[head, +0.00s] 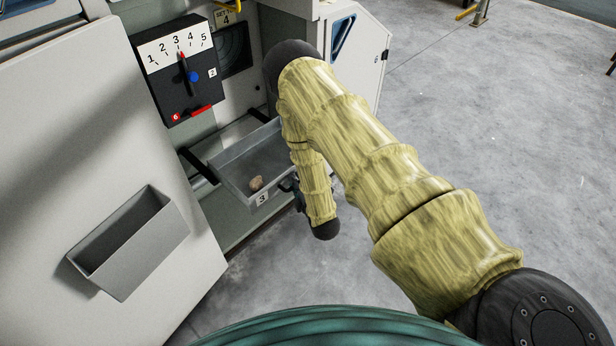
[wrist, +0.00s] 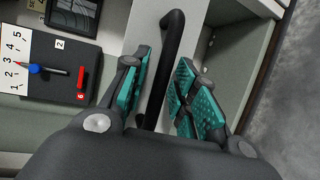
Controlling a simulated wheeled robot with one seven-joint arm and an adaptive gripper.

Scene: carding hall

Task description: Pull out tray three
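Tray three (head: 232,170) is a grey metal tray with a "3" label on its front, standing out from the machine front in the head view. A small brown lump (head: 256,183) lies in it. In the wrist view a black bar handle (wrist: 170,70) runs between the fingers of my gripper (wrist: 167,95). The fingers with teal pads are apart, one on each side of the handle; a firm grip does not show. In the head view my gripper (head: 289,184) is at the tray's front right, mostly hidden by my arm.
A black dial box (head: 190,95), numbered 1 to 5, is above the tray, its pointer near 3; it also shows in the wrist view (wrist: 50,65). An empty grey bin (head: 130,245) hangs on the panel at left. The floor at right is clear.

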